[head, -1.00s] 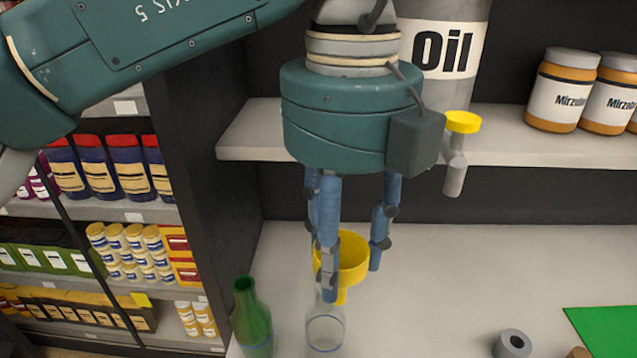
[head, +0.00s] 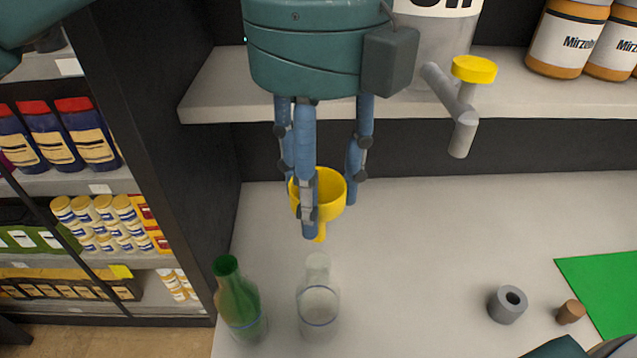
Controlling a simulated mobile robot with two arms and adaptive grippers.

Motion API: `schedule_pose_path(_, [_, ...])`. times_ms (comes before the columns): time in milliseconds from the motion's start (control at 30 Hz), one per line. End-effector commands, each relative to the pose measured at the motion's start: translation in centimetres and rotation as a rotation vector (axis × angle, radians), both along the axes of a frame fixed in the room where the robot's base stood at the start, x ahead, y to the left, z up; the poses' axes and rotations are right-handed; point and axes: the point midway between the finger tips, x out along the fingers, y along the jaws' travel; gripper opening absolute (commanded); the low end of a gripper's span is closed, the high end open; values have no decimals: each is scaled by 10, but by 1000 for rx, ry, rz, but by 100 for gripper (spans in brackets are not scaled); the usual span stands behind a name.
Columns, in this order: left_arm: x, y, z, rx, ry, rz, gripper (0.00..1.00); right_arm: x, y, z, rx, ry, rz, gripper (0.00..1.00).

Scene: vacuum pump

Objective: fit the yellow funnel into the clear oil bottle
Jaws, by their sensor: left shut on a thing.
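The yellow funnel (head: 331,196) is held in my left gripper (head: 322,205), whose blue fingers are shut around it. The funnel's wide mouth faces up and its spout points down. The clear oil bottle (head: 318,305) stands upright on the counter, just below the spout. In the picture a small gap shows between the spout tip and the bottle's mouth, so the funnel is apart from the bottle. One finger hides part of the funnel's left side. My right gripper cannot be made out; only a dark teal part of my body shows at the bottom right edge.
A green bottle (head: 238,300) stands close left of the clear one. A grey ring (head: 508,304), a brown plug (head: 570,312) and a green mat (head: 605,285) lie at right. A shelf (head: 540,95) with an oil drum, its yellow-topped tap (head: 474,69) and jars is behind. The middle counter is clear.

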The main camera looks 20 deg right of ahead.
Motion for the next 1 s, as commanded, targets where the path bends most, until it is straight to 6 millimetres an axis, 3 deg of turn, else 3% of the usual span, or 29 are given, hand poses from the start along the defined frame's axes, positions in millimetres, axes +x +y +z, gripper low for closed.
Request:
schedule_pose_path(100, [0,0,-11,0,0,-1,21,20,2,-9,3,-30,0,40])
schedule_pose_path(200, [0,0,-19,0,0,0,21,28,3,-15,5,-42,1,40])
schedule_pose_path(500, [0,0,-39,-1,1,0,21,15,3,-33,4,-23,0,40])
schedule_pose_path(1000, [0,0,-41,0,0,0,21,9,4,-35,5,-14,-1,40])
